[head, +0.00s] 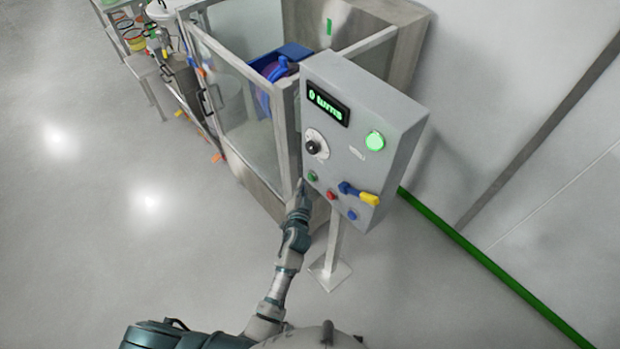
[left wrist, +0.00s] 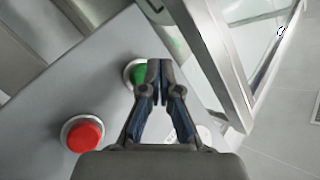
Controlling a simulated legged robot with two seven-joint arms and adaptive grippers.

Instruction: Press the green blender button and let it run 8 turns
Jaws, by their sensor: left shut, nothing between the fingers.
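The grey control box (head: 350,180) stands on a post, with a display (head: 326,107) that reads "0 turns". The green button (head: 312,176) is at the box's lower left. It also shows in the left wrist view (left wrist: 133,74), partly hidden behind my fingertips. My left gripper (head: 300,188) is shut and empty, its tips just in front of the green button; I cannot tell whether they touch it. The left gripper (left wrist: 158,66) also shows in the left wrist view. Behind the box, a blue and purple machine (head: 270,80), perhaps the blender, sits inside a glass-walled enclosure. My right gripper is not in view.
A lit green lamp (head: 375,141) and a dial (head: 316,146) are higher up. The enclosure's frame is close beside my gripper.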

